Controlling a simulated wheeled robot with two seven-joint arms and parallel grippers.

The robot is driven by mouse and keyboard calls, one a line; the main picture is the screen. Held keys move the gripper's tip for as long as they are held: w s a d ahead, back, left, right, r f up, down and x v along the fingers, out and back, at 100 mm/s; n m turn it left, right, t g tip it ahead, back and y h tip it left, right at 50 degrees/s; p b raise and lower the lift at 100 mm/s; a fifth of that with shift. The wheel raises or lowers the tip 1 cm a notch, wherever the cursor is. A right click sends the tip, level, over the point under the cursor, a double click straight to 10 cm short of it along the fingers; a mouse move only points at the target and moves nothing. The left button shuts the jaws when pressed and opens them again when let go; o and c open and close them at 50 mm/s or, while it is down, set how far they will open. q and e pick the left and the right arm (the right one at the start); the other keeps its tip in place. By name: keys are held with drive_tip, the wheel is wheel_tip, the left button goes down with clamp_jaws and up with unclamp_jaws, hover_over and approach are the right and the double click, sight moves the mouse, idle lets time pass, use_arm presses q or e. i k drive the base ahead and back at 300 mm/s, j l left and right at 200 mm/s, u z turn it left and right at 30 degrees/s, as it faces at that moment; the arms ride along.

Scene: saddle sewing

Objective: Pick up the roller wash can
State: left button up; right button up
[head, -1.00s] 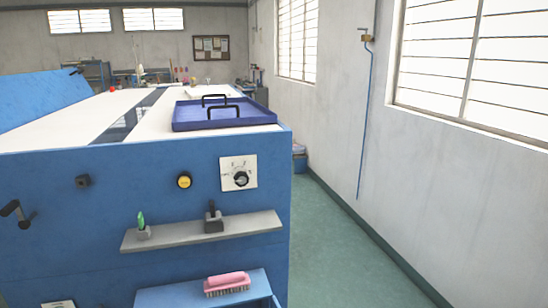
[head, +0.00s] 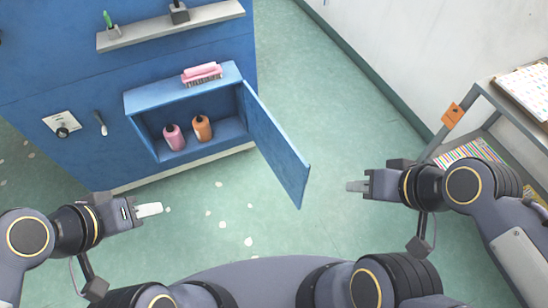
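Two cans with dark tops stand upright inside the open blue cabinet in the head view. One is a pink can (head: 174,137); the other is an orange can (head: 202,128) to its right. I cannot read any label, so which is the roller wash can is unclear. My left gripper (head: 150,209) is below and left of the cans, apart from them, over the floor. My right gripper (head: 355,186) is to the right, beyond the cabinet door.
The cabinet door (head: 277,146) stands open on the cabinet's right side, between the cans and my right gripper. A pink brush (head: 202,73) lies on the cabinet top (head: 150,97). A narrow shelf (head: 170,25) is above. A grey rack (head: 480,110) stands at right.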

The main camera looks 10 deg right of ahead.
sight(174, 138)
drive_tip(key=k+u, duration=0.2)
drive_tip(key=u, duration=1.15)
drive_tip(key=l, duration=0.95)
drive_tip(key=l+u, duration=0.1)
drive_tip(key=l, duration=0.85)
drive_tip(key=k+l, duration=0.1)
drive_tip(key=l, duration=0.8)
drive_tip(key=k+j, duration=0.1)
drive_tip(key=j, duration=0.7)
drive_tip(key=k+j, duration=0.15)
drive_tip(key=j, duration=0.25)
drive_tip(key=i+j+z, duration=0.1)
drive_tip(key=i+j, duration=0.25)
drive_tip(key=j, duration=0.25)
drive_tip(key=i+j+z, duration=0.15)
drive_tip(key=j, duration=0.2)
drive_tip(key=i+j+z, duration=0.1)
drive_tip(key=j, duration=0.2)
drive_tip(key=i+j+z, duration=0.15)
drive_tip(key=i+j, duration=0.9)
drive_tip(key=i, duration=0.15)
